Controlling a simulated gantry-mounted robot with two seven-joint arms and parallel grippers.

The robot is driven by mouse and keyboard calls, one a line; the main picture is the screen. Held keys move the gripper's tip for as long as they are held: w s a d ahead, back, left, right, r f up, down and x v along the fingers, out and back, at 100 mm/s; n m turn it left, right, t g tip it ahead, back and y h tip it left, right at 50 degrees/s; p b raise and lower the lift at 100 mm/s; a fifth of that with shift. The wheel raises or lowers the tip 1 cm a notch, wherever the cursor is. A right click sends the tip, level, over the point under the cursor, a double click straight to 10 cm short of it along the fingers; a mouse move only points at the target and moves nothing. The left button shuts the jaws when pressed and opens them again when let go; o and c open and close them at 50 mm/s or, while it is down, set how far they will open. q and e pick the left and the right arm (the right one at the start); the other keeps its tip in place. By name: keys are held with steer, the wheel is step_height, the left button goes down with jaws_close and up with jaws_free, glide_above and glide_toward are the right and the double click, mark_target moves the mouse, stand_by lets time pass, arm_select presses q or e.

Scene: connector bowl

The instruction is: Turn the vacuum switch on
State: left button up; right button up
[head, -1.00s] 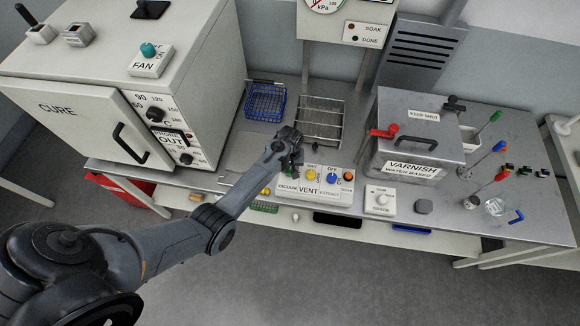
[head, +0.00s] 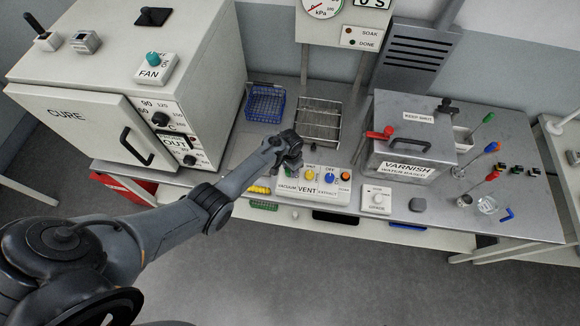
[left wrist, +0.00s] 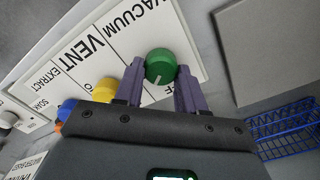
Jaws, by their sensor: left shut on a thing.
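The control panel (head: 312,193) is a white box with VACUUM, VENT and EXTRACT labels, at the bench's front edge. It also shows in the left wrist view (left wrist: 50,92). The vacuum switch is a round green knob (left wrist: 160,64) with a white pointer line, beside the VACUUM label. Its pointer is toward my gripper's palm, near partly hidden letters ending in "FF". My left gripper (left wrist: 161,72) is shut on this knob, one purple finger on each side. My right gripper is out of view.
A yellow knob (head: 309,175), a blue knob (head: 329,177) and an orange knob (head: 345,175) sit to the right on the panel. A wire rack (head: 318,122) and blue basket (head: 265,104) stand behind. The cure oven (head: 75,120) is left; the varnish tank (head: 405,145) is right.

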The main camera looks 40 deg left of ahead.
arm_select(q)
steer(key=m, duration=0.3)
steer(key=shift+m, duration=0.4)
steer(key=shift+d+m, duration=0.1)
steer(key=shift+m, duration=1.7)
steer(key=shift+s, duration=0.1)
steer(key=o, duration=1.1)
steer(key=shift+c, duration=0.2)
